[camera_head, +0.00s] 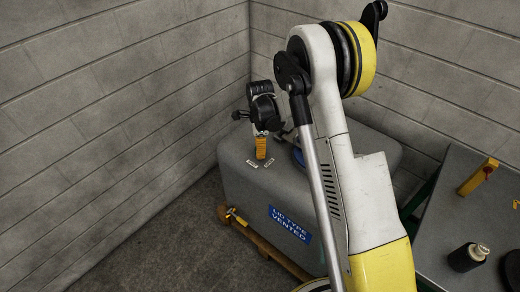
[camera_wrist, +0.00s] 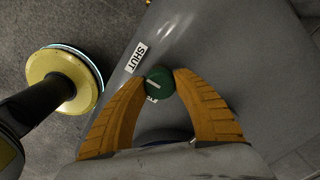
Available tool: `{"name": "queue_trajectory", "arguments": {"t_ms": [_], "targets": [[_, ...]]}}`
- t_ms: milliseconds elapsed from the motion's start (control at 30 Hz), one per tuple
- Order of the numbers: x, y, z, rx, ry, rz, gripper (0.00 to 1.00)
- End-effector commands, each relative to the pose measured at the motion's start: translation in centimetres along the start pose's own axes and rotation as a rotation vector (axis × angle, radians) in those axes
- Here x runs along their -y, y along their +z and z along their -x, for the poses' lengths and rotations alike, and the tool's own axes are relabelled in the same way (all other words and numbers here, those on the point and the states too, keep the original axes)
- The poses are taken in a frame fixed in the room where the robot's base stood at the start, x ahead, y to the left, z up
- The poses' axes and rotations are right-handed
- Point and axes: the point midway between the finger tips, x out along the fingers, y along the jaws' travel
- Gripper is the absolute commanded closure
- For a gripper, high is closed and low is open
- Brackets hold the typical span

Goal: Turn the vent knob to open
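The vent knob (camera_wrist: 158,84) is a round green knob with a white pointer line, on top of a grey tank (camera_head: 235,190). A "SHUT" label (camera_wrist: 136,57) lies up and left of the knob in the wrist view. Another label (camera_wrist: 152,99) is partly hidden below the knob. My gripper (camera_wrist: 161,78) has its orange fingers drawn in, one tip against each side of the knob. The pointer line lies nearly level in the wrist view. In the head view my gripper (camera_head: 261,156) stands over the tank top between two small labels, and the knob is hidden.
The tank bears a blue "LID TYPE VENTED" sign (camera_head: 290,224) and rests on a brown frame (camera_head: 262,243). Block walls stand close behind and at the left.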

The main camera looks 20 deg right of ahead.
Motion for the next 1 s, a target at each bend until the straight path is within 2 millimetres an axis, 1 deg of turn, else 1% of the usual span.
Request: {"name": "queue_trajectory", "arguments": {"t_ms": [267, 467, 667, 1000], "targets": [[0.0, 0.0, 0.01, 0.0, 0.0, 0.012, 0.97], [0.0, 0.0, 0.01, 0.0, 0.0, 0.077, 0.97], [0.0, 0.0, 0.01, 0.0, 0.0, 0.217, 0.97], [0.0, 0.0, 0.0, 0.0, 0.0, 0.536, 0.97]]}}
